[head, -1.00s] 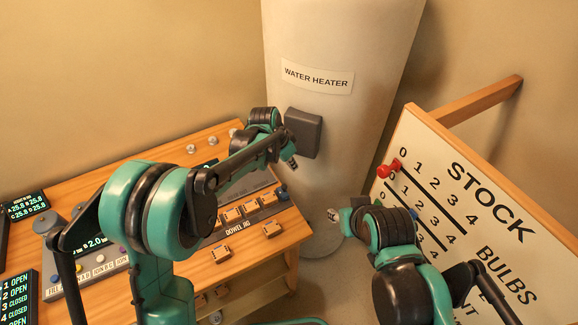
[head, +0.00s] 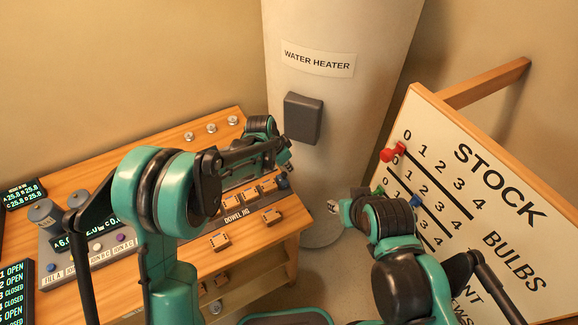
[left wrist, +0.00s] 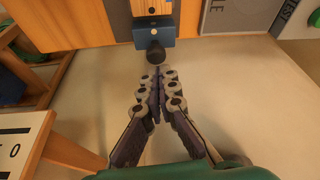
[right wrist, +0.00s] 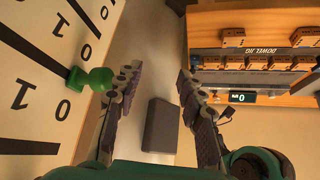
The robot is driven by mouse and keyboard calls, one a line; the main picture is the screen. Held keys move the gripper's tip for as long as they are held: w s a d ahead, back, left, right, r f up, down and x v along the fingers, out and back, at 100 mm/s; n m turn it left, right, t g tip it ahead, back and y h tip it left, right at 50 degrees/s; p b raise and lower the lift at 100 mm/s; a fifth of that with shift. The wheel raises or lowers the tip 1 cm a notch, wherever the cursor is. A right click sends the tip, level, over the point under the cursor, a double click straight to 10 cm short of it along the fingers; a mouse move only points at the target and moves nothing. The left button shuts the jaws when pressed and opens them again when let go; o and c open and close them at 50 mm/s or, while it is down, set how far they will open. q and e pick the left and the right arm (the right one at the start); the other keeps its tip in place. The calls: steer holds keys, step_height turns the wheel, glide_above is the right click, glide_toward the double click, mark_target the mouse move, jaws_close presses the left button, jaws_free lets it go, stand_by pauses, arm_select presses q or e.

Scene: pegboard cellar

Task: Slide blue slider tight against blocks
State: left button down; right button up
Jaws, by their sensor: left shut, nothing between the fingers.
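The blue slider (head: 283,182) sits at the right end of the dowel jig, beside a row of orange-brown wooden blocks (head: 250,193). In the left wrist view the blue slider (left wrist: 142,42) has a dark knob (left wrist: 156,54) facing me, and a dotted wooden block (left wrist: 150,6) is just beyond it. I cannot tell if they touch. My left gripper (left wrist: 157,70) is shut and empty, its tips just short of the knob. In the head view the left gripper (head: 288,166) is partly hidden by its arm. My right gripper (right wrist: 157,75) is open and empty, away from the jig.
Loose blocks (head: 271,216) lie on the bench in front of the jig. A water heater (head: 340,80) stands behind the bench corner. The stock board (head: 470,190) with a red peg (head: 393,152) stands at right, close to my right arm. A green peg (right wrist: 92,78) is near that gripper.

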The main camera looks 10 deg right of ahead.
arm_select(q)
steer(key=s+a, duration=0.1)
steer(key=a, duration=0.1)
steer(key=s+a, duration=0.1)
steer(key=a, duration=0.2)
steer(key=s+a, duration=0.1)
steer(key=a, duration=0.2)
steer(key=shift+s+a+b, duration=0.25)
steer(key=shift+b, duration=0.1)
steer(key=v, duration=1.2)
steer(key=w+d+f+n, duration=0.1)
steer(key=w+d+f, duration=0.1)
steer(key=f, duration=0.1)
steer(key=w+d+f+n+b, duration=0.1)
steer(key=d+f, duration=0.1)
steer(key=f, duration=0.2)
steer(key=w+d+f+n+t+b, duration=0.1)
steer(key=w+d+f, duration=0.1)
steer(key=f, duration=0.2)
steer(key=shift+w+n+y, duration=0.4)
steer(key=s+a, duration=0.1)
steer(key=s+a+b, duration=0.1)
steer(key=shift+s+f, duration=0.2)
steer(key=shift+s, duration=0.05)
steer(key=shift+s+a, duration=0.2)
steer(key=shift+a, duration=0.1)
